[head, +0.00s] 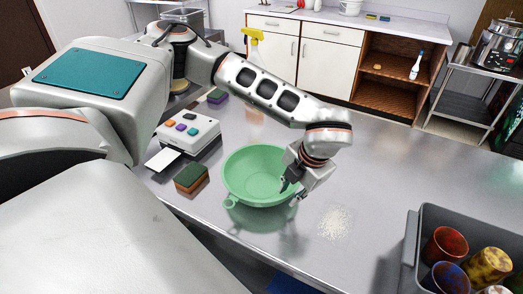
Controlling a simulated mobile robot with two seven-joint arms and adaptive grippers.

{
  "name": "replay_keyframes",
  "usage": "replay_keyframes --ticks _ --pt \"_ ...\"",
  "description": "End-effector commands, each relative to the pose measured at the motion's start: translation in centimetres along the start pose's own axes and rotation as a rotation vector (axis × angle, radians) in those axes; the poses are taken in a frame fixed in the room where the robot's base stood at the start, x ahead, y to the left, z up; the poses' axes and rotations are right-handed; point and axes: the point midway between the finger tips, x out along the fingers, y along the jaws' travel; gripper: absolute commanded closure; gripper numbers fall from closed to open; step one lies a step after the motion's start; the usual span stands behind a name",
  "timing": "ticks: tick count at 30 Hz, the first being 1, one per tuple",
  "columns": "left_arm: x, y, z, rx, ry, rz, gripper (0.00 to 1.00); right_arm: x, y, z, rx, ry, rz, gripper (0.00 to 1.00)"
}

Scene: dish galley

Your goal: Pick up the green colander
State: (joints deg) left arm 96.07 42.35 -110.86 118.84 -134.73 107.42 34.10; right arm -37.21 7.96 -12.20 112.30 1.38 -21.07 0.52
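The green colander (250,170) stands upright on the steel counter near the middle of the head view. A small loop handle sticks out at its lower left. My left gripper (290,190) reaches down from the right over the colander's right rim. Its dark fingertips are at that rim, and the wrist hides part of it. Whether the fingers are closed on the rim is too small to tell. My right gripper does not show.
A sponge (191,178) and a white device with coloured buttons (188,134) sit left of the colander. Pale crumbs (335,223) lie to its right. A grey bin (412,240) with several cups stands at lower right. A yellow-topped spray bottle (252,37) stands behind.

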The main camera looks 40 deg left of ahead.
Motion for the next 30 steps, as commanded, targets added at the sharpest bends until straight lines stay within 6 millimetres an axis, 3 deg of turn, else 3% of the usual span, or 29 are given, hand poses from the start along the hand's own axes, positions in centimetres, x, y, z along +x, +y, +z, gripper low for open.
replay_keyframes --ticks 10,11,13,14,30 --pt "1.06 -0.02 -0.02 0.0 0.0 -0.001 0.77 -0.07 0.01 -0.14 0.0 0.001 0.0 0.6" --pt "1.06 -0.02 -0.02 0.0 0.0 -0.001 0.8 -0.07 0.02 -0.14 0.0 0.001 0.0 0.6" --pt "1.05 -0.02 -0.03 0.0 0.0 -0.001 0.98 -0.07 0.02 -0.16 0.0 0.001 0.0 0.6" --pt "1.05 -0.02 -0.02 0.0 0.0 -0.001 1.0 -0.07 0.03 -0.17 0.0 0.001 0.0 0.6" --pt "0.34 0.21 0.06 -0.001 -0.002 0.0 1.0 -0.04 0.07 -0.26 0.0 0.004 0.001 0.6"
